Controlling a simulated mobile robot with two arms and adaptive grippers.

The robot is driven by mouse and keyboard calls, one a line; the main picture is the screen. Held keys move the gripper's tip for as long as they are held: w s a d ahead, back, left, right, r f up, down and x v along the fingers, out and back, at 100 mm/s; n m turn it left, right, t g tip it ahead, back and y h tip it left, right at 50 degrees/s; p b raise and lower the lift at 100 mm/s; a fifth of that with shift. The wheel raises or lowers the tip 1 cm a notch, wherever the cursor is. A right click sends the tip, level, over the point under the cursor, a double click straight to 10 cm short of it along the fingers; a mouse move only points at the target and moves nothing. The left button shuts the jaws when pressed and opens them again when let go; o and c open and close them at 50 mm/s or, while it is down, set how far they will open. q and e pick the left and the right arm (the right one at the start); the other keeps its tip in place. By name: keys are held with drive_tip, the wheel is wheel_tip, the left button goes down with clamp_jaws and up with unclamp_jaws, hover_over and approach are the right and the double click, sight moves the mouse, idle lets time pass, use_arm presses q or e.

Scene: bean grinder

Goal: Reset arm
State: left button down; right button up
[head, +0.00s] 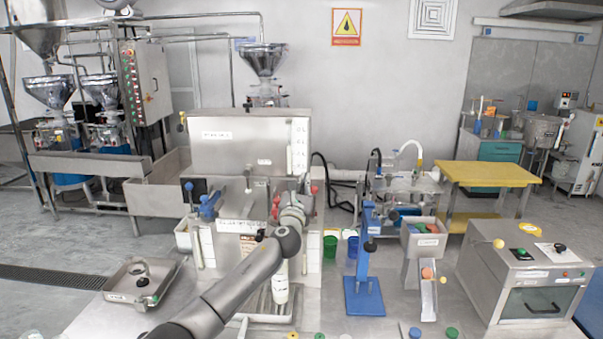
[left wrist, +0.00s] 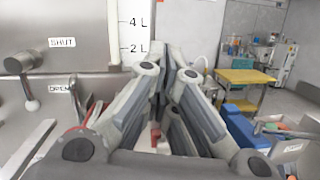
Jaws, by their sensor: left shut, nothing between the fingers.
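My left gripper (head: 293,207) is in front of the right side of the steel grinder machine (head: 250,145), with its arm coming up from the lower left. In the left wrist view the gripper (left wrist: 168,72) has its fingers brought together, with nothing held between them. A red part (left wrist: 155,130) shows behind the fingers; whether they touch it I cannot tell. A lever with a pale ball knob (left wrist: 32,105) stands at the left, between the SHUT and OPEN labels. A level scale (left wrist: 130,35) is just above the gripper. My right gripper is not in view.
A blue stand (head: 364,275) and a chute box (head: 423,240) are right of the gripper. A steel box with buttons (head: 525,285) stands farther right. A yellow table (head: 487,174) stands behind.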

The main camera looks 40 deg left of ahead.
use_arm(q)
drive_tip(key=shift+s+d+r, duration=0.3)
drive_tip(key=shift+s+r, duration=0.35)
drive_tip(key=shift+r, duration=0.3)
drive_tip(key=shift+s+d+r, duration=0.3)
drive_tip(key=shift+s+r, duration=0.35)
drive_tip(key=shift+r, duration=0.25)
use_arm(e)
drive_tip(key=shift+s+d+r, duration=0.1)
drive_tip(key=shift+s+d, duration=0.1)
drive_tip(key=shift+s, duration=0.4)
